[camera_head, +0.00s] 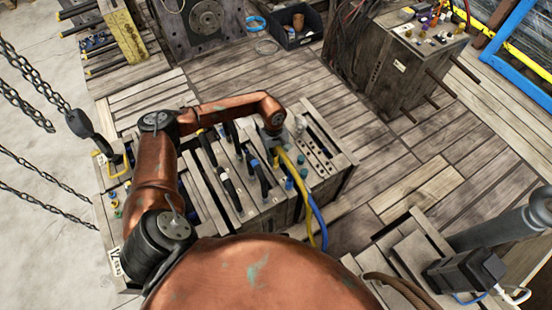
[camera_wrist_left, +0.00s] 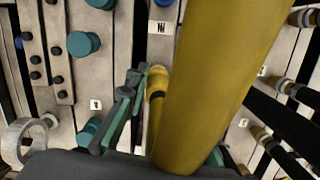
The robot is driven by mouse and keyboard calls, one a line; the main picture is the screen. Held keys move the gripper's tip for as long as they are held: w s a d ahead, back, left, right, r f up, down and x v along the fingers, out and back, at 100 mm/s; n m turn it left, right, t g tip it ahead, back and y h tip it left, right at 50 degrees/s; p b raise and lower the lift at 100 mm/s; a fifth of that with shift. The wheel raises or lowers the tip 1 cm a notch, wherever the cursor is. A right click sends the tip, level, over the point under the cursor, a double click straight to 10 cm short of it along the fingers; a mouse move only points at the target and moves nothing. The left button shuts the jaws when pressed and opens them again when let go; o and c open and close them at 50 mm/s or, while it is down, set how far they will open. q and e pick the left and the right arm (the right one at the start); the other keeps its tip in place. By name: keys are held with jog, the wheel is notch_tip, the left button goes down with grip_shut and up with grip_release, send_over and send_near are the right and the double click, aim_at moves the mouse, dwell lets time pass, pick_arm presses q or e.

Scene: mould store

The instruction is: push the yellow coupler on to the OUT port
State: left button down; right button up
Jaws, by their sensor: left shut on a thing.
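My left gripper (camera_head: 276,140) is over the top of the wooden-sided mould (camera_head: 265,212), with its fingertips hard to make out in the head view. In the left wrist view, its green fingers (camera_wrist_left: 140,110) are shut on the yellow coupler (camera_wrist_left: 156,82). The thick yellow hose (camera_wrist_left: 205,75) crosses in front and hides much of the coupler and the far finger. In the head view the yellow hose (camera_head: 304,205) hangs from the gripper over the mould's side. I cannot tell which port is OUT, or whether the coupler touches one. My right gripper is not in view.
A blue hose (camera_head: 317,215) hangs beside the yellow one. Teal caps (camera_wrist_left: 83,44) and several dark handles (camera_head: 232,190) stand on the mould top. Chains (camera_head: 35,95) hang at the left. Another machine block (camera_head: 395,65) stands at the back right, with open plank floor (camera_head: 375,150) before it.

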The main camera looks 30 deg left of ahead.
pick_arm(q)
jog(key=shift+f+b, duration=0.55)
jog(key=shift+f, duration=0.15)
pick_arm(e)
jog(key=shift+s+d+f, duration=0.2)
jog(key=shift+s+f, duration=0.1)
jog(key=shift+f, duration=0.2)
pick_arm(q)
jog(key=shift+f+b, duration=0.6)
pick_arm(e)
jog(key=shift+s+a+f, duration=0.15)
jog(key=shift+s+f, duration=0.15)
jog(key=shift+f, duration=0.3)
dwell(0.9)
pick_arm(q)
jog(key=c, duration=1.6)
grip_release()
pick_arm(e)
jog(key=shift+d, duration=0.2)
pick_arm(q)
jog(key=r, duration=0.8)
jog(key=w+a+r, duration=0.1)
jog(key=r, duration=0.3)
jog(key=shift+a, duration=0.1)
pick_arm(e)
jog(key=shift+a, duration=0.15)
pick_arm(q)
jog(key=shift+f, duration=0.1)
